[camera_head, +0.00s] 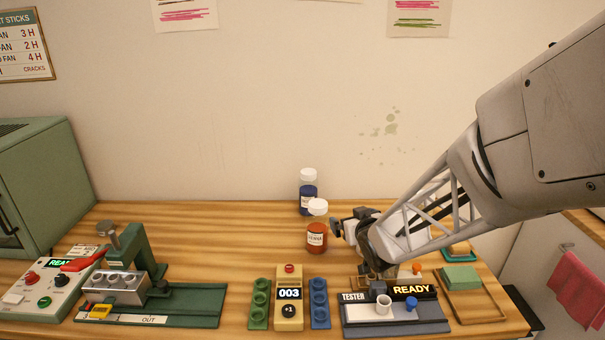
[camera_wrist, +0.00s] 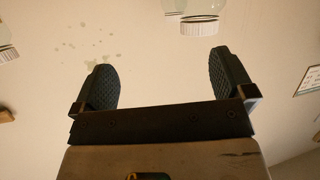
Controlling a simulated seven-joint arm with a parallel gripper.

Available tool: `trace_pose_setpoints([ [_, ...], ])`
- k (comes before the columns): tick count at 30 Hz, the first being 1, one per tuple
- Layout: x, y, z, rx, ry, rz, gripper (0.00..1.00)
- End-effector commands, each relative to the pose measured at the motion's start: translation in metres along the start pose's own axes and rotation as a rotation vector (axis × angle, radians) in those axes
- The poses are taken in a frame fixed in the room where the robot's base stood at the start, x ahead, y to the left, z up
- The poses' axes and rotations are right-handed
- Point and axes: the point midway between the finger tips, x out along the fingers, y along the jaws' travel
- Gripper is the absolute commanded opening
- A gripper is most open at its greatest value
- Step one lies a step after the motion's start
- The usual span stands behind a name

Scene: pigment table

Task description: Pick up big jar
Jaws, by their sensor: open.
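Two jars with white lids stand close together on the table: a red jar (camera_head: 317,238) in front and a blue jar (camera_head: 308,195) behind it. Which one is the big jar I cannot tell for sure. My gripper (camera_head: 338,224) is open, just right of the red jar, with its fingers toward the jars. In the wrist view the open fingers (camera_wrist: 162,66) have nothing between them. That view seems upside down; a white-lidded clear jar (camera_wrist: 199,26) is cut off by the top edge, beyond the fingertips.
A tester (camera_head: 395,308) lies below my arm, with a sponge tray (camera_head: 462,300) to its right. A counter unit (camera_head: 289,315) with green and blue strips is in front. A green press (camera_head: 130,260) and cabinet (camera_head: 40,185) stand left. The table between press and jars is clear.

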Motion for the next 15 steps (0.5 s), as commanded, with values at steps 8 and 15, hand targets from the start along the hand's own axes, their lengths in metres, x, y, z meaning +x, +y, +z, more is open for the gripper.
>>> trace_pose_setpoints([
  [8, 0.045, -0.024, 0.02, 0.005, 0.209, -0.145, 1.0],
  [15, 0.059, -0.039, 0.034, 0.025, 0.328, -0.237, 1.0],
])
